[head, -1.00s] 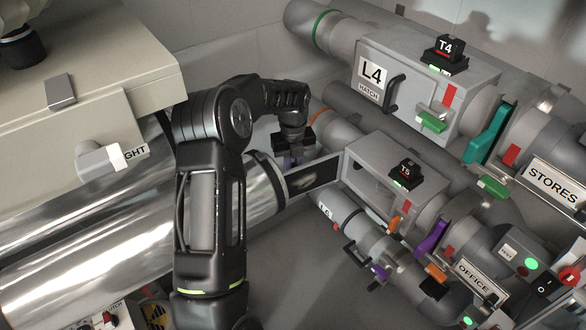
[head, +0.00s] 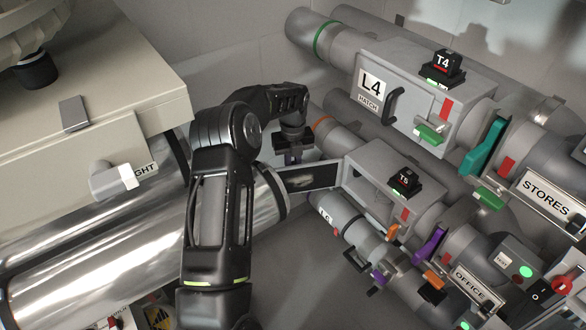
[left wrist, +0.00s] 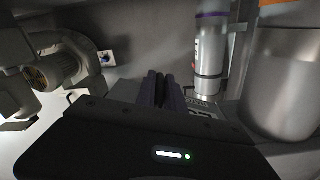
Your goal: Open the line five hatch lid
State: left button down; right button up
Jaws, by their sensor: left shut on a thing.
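The line five hatch box (head: 370,185), with the T5 block (head: 404,182) on top, stands open at its front side. Its lid (head: 312,177) is swung out to the left, its dark inner face towards me. My left gripper (head: 292,156) is behind the lid, shut on its handle; the lid hides the handle and fingertips. In the left wrist view the dark fingers (left wrist: 163,90) are close together, and the handle cannot be made out. My right gripper is not in view.
The L4 hatch box (head: 415,95) is closed, behind the line five box. The L6 tube (head: 345,220) runs in front. A big shiny duct (head: 120,255) and a beige cabinet (head: 90,110) lie left of my arm. Grey floor shows below the lid.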

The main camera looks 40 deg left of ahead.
pick_arm(q)
jog(key=shift+a, duration=0.1)
jog(key=c, duration=1.5)
grip_release()
jog(key=shift+o, duration=0.2)
jog(key=shift+r, duration=0.1)
notch_tip(320, 180, up, 8)
jog(key=shift+f, duration=0.15)
